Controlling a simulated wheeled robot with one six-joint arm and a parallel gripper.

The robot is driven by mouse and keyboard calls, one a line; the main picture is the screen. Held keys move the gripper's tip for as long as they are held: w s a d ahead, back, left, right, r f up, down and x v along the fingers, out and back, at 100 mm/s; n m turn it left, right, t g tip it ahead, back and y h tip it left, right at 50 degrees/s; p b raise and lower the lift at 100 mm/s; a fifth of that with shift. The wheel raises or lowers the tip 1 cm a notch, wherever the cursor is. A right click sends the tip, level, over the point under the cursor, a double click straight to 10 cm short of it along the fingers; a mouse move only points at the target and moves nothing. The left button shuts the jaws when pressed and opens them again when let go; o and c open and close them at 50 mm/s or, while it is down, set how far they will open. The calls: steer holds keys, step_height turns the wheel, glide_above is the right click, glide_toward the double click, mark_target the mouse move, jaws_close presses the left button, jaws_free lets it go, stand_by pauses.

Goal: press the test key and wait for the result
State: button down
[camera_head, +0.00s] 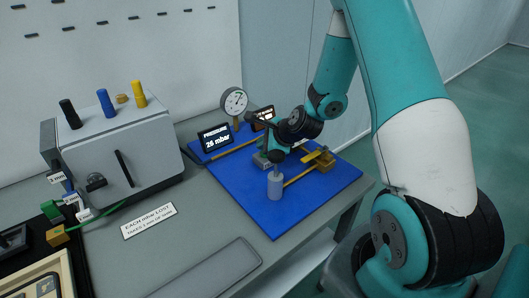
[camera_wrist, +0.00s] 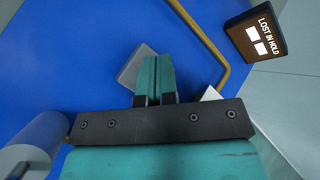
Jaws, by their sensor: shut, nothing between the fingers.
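My gripper (camera_head: 270,155) is over the blue panel (camera_head: 225,185), pointing down. In the wrist view its teal fingers (camera_wrist: 154,60) are shut together with nothing between them. A grey block (camera_wrist: 128,70), perhaps the test key, lies under and beside the fingertips, which hide part of it. I cannot tell whether the fingers touch or press it. The pressure display (camera_head: 215,138) reads 26 mbar. The lost in hold display (camera_wrist: 262,32) shows two white blocks and no digits; my arm partly covers it in the head view.
A round dial gauge (camera_head: 234,101) stands behind the panel. A brass pipe (camera_wrist: 205,40) runs beside the fingers. A grey case (camera_head: 120,150) stands at left.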

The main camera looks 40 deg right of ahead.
steer(key=shift+f, duration=0.4)
stand_by(0.5)
steer(key=shift+r+p, duration=0.7)
steer(key=shift+r, duration=0.25)
step_height(320, 180, up, 5)
steer(key=p, duration=0.4)
steer(key=shift+p, duration=0.35)
